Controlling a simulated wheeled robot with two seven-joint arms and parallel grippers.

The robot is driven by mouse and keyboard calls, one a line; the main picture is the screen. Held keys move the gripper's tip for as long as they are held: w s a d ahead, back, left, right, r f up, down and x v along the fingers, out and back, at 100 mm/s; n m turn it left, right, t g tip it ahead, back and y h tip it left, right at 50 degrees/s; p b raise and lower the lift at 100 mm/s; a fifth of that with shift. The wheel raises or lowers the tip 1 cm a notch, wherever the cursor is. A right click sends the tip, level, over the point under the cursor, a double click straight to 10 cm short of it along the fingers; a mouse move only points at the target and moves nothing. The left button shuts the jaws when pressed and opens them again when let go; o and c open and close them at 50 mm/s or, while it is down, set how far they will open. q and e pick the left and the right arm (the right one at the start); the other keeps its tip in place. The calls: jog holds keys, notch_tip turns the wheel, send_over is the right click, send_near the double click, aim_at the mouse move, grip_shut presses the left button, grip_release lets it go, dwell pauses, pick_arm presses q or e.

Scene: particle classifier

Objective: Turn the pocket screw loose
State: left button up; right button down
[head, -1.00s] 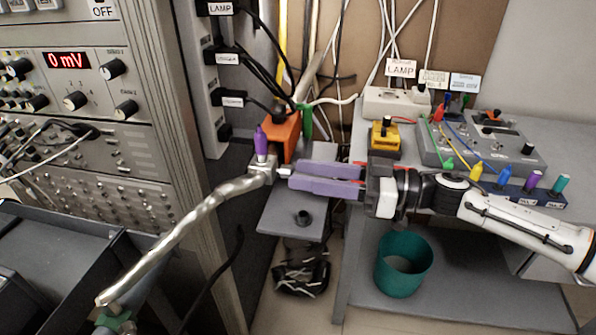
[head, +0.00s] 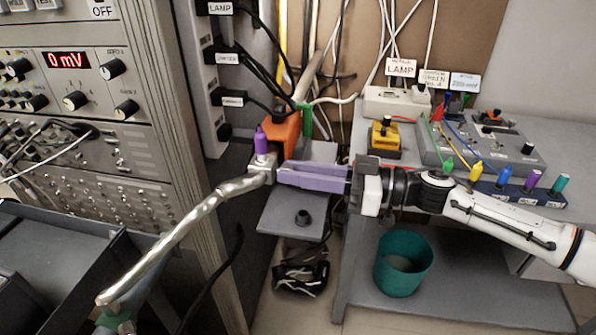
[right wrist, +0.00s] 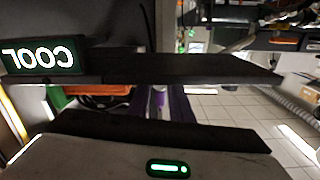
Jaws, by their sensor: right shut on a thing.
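The metal block (head: 262,163) sits at the upper end of a bent silver pipe (head: 170,255), with a purple-topped peg (head: 261,140) standing upright in it. My right gripper (head: 280,173) has long purple fingers and reaches in from the right. Its tips are shut at the right side of the block, where the pocket screw is. The screw is hidden between the fingertips. My left gripper is not in view.
An orange block (head: 283,135) and a green post (head: 306,120) stand just behind the metal block. A grey shelf (head: 275,222) lies below the fingers. A teal bin (head: 403,264) stands at the lower right. The instrument rack (head: 75,120) is on the left.

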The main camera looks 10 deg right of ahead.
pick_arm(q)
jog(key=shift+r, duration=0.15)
pick_arm(e)
jog(key=shift+n+p, duration=0.5)
jog(key=shift+n, duration=0.2)
jog(key=shift+n+p, duration=0.3)
jog(key=shift+n, duration=1.5)
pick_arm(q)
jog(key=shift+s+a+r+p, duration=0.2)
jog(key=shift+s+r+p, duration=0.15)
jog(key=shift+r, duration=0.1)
pick_arm(e)
jog(key=shift+n, duration=0.8)
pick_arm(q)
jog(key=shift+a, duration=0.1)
pick_arm(e)
jog(key=c, duration=1.6)
grip_release()
